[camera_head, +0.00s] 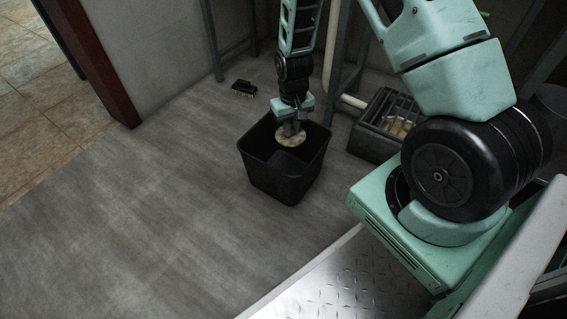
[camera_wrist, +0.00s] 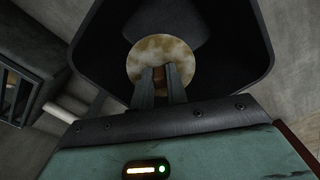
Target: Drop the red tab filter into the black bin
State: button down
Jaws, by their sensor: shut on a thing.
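The black bin (camera_head: 285,178) stands upright on the grey floor, and its open mouth fills much of the wrist view (camera_wrist: 235,60). My gripper (camera_head: 291,130) points down over the bin's mouth. It is shut on a round, flat filter disc (camera_head: 290,137) with a mottled tan and cream face. In the wrist view the disc (camera_wrist: 163,55) lies in front of the bin's dark inside, with the two fingertips (camera_wrist: 160,75) closed at its near edge. A small brown-red piece, perhaps the tab, shows between the fingers. The bin's floor is mostly hidden in shadow.
A dark slatted crate (camera_head: 372,145) with something tan inside stands right of the bin. A brush (camera_head: 243,88) lies on the floor behind, near a metal frame. A ridged metal plate (camera_head: 330,285) is in front. The floor at left is clear.

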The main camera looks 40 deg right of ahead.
jog(key=c, duration=1.3)
grip_release()
jog(key=shift+r, duration=0.1)
notch_tip(320, 180, up, 17)
jog(key=p, duration=0.9)
jog(key=shift+r+p, duration=0.15)
jog(key=shift+p, duration=0.2)
